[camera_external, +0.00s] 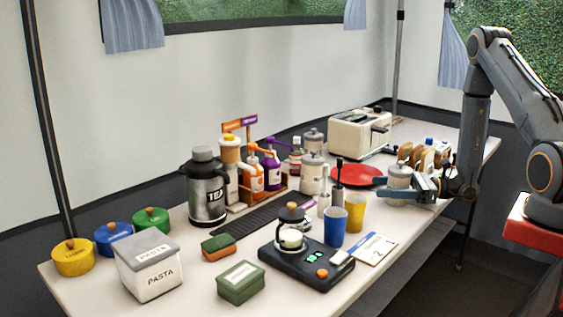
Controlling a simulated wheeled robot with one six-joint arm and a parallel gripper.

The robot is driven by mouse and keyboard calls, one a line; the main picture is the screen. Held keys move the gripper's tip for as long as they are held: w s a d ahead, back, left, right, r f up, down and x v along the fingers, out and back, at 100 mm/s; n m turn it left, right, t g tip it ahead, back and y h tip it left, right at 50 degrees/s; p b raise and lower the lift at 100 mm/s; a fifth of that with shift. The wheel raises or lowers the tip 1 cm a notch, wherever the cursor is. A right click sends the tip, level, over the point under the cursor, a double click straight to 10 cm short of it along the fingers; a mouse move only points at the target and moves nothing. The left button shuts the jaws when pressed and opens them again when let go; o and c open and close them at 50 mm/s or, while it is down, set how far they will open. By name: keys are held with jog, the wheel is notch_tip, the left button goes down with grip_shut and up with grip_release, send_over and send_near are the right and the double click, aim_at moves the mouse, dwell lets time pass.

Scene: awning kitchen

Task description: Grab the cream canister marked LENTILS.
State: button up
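Several cream-grey canisters stand on the table, and their labels are too small to read, so I cannot tell which says LENTILS. One canister (399,173) is at the table's right side, directly at my gripper (408,191). Another canister (313,177) stands mid-table beside the pump bottles, and a further one (313,141) is behind it. My gripper reaches in from the right, low over the table, with a finger crossing in front of the lower part of the right-hand canister. The far finger is hidden, and I cannot tell whether the fingers touch it.
A red plate (358,175) lies left of that canister, with a toaster (358,136) behind and a toast rack (425,154) close beyond. Blue (335,227) and yellow (355,214) cups and a black scale (300,265) stand nearer the front. The table is crowded.

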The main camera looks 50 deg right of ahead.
jog(key=c, duration=0.8)
jog(key=shift+r, duration=0.1)
